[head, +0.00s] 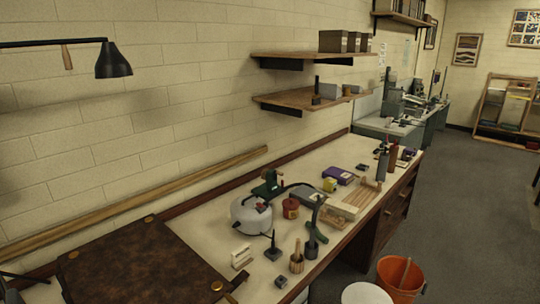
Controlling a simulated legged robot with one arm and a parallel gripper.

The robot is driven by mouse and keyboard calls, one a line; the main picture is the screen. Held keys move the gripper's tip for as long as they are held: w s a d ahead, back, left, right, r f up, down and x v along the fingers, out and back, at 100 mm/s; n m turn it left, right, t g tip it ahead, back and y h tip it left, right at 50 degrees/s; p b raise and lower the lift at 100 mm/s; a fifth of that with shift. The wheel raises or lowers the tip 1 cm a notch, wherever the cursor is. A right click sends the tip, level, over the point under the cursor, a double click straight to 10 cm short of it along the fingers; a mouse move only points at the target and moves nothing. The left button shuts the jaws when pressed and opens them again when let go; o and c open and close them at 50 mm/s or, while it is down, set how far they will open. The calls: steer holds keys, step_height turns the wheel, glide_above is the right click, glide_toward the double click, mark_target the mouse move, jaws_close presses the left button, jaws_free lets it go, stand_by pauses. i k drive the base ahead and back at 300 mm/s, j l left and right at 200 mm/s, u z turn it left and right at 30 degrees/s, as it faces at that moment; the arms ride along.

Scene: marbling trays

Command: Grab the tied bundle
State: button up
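I cannot pick out the tied bundle for certain. A small tan upright piece, narrow at the top and wider below (297,258), stands near the front edge of the bench and could be a bundle, but no tie can be made out. Pale flat slats or blocks (350,200) lie farther along the bench, also too small to tell. My gripper does not show in the head view.
The cream-topped bench (205,225) runs along the wall, crowded with a grey round pot (250,215), a red jar (291,208) and dark tools. A brown board (130,262) covers its near left. An orange bucket (402,280) and white bucket (366,293) stand beside it. Grey floor (470,210) is open at right.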

mark_target(333, 207)
steer(key=i+l+u, duration=0.15)
steer(key=l, duration=0.3)
steer(key=i+l+u, duration=0.2)
steer(key=l, duration=0.25)
steer(key=i+l+u, duration=0.15)
steer(key=l, duration=0.35)
steer(key=i+l+u, duration=0.2)
steer(key=l, duration=0.3)
steer(key=l+u, duration=0.15)
steer(key=l, duration=0.35)
steer(key=i+l+u, duration=0.1)
steer(key=l+u, duration=0.2)
steer(key=l, duration=0.85)
steer(key=l+u, duration=0.25)
steer(key=l, duration=0.85)
steer(key=k, duration=0.05)
